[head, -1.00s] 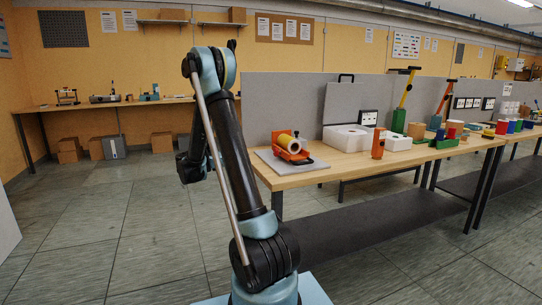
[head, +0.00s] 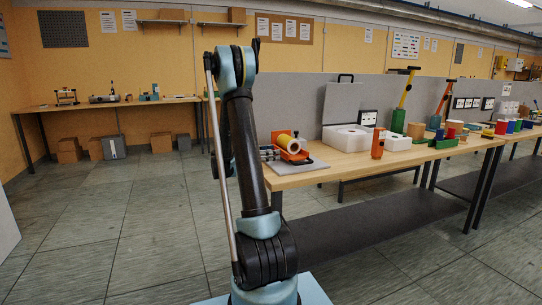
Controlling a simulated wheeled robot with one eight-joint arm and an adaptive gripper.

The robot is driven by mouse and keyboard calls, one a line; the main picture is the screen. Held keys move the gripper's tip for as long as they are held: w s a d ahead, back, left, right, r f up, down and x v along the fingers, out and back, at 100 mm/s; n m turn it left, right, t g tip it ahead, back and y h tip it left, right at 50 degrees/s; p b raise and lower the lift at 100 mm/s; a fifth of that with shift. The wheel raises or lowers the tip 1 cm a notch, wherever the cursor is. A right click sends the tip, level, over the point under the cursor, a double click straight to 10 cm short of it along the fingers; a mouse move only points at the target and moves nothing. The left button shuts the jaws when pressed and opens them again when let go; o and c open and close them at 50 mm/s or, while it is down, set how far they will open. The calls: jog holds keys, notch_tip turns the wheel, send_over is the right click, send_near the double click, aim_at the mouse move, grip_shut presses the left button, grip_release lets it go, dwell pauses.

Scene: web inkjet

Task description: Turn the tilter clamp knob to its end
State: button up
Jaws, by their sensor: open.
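The tilter is an orange clamp-like device (head: 298,154) holding a yellow roll (head: 287,143). It stands on a grey plate (head: 312,167) at the near left end of the workbench. Its knob is too small to make out in the head view. The tip of my gripper (head: 269,153) shows as small grey and dark parts just left of the orange device, past the edge of my upright arm link. It looks open, with nothing visible in it. Whether it touches the device I cannot tell. My arm hides the rest of the gripper and wrist.
The wooden workbench (head: 350,165) runs to the right. A grey partition (head: 290,100) rises behind.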

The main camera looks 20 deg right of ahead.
jog(key=shift+d, duration=0.2)
jog(key=c, duration=1.1)
jog(key=shift+m, duration=2.9)
jog(key=o, duration=1.1)
